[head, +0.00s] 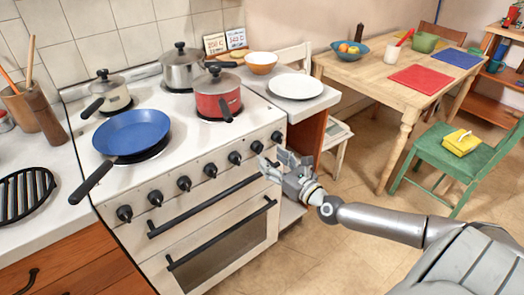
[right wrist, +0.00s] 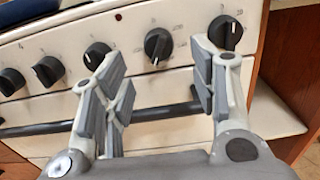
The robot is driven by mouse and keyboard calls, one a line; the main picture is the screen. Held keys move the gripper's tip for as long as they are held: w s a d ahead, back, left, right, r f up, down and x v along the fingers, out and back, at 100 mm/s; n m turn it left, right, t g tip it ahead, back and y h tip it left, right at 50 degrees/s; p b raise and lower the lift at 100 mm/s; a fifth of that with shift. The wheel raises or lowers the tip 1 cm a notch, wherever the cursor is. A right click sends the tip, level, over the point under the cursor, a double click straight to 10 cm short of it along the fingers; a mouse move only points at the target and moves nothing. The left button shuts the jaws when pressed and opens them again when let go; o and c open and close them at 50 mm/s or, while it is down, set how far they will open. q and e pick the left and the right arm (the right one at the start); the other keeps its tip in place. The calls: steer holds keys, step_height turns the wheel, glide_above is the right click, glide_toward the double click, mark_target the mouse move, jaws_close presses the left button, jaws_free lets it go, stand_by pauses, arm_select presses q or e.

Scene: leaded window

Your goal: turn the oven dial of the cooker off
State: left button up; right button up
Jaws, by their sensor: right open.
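The white cooker (head: 190,140) has a row of black dials along its sloped front. In the right wrist view, a black dial (right wrist: 158,45) with printed marks around it lies beyond the gap between my fingers; a pale line shows on its lower part. The rightmost dial (right wrist: 225,32) is partly covered by my right-hand finger. I cannot tell for sure which dial is the oven's. My right gripper (head: 272,164) is open and empty, in front of the right end of the row, apart from the dials. It also shows in the right wrist view (right wrist: 158,58). My left gripper is not in view.
An oven handle bar (head: 205,205) runs below the dials. A blue pan (head: 132,132), a red pot (head: 217,95) and two steel pots stand on the hob. A counter with a white plate (head: 296,86) adjoins the cooker on the right. Floor is clear between cooker and green chair (head: 470,165).

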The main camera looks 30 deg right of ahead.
mark_target(258, 148)
steer(key=shift+w+a, duration=0.15)
steer(key=shift+w, duration=1.25)
steer(key=shift+w+a, duration=0.1)
steer(key=shift+w, duration=1.3)
steer(key=c, duration=1)
